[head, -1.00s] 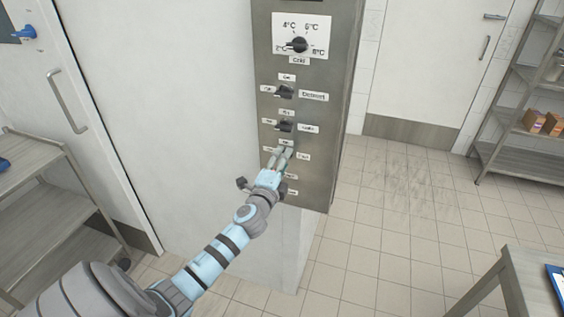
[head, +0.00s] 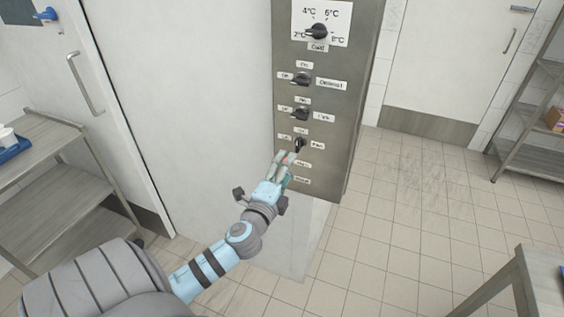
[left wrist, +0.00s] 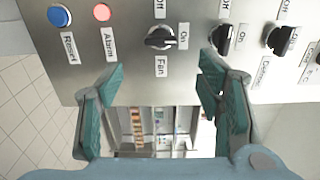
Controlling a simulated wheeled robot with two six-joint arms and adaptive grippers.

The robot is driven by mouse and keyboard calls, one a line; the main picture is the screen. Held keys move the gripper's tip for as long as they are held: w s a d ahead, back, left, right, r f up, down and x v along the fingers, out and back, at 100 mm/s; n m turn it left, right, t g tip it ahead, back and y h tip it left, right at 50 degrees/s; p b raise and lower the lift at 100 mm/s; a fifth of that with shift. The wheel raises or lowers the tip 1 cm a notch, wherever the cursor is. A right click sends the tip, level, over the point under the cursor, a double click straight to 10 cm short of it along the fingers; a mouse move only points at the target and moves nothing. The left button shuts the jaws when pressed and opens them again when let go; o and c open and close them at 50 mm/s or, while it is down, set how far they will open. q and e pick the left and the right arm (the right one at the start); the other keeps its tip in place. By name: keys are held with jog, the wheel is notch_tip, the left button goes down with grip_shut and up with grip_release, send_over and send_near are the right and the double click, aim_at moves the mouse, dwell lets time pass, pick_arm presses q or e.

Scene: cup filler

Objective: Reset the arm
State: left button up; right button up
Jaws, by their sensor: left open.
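My left arm reaches in from the left in the head view, and its left gripper (head: 284,158) is just in front of the lower part of a metal control panel (head: 335,120). The gripper is open and empty. It also shows in the left wrist view (left wrist: 161,85), with its fingers spread below the black Fan knob (left wrist: 160,38) and apart from it. The Fan knob shows in the head view (head: 299,144) just above the fingertips. In the left wrist view a blue Reset button (left wrist: 60,16) and a red Alarm light (left wrist: 102,12) are at upper left. My right gripper is not in view.
Two more black knobs (head: 302,79) (head: 301,113) and a temperature dial (head: 317,31) are higher on the panel. A metal cart (head: 60,165) stands at left, a shelf rack (head: 535,150) at right, and a table (head: 540,285) at lower right. Tiled floor is open between.

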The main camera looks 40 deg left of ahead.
pick_arm(q)
jog(key=v, duration=0.3)
dwell(0.4)
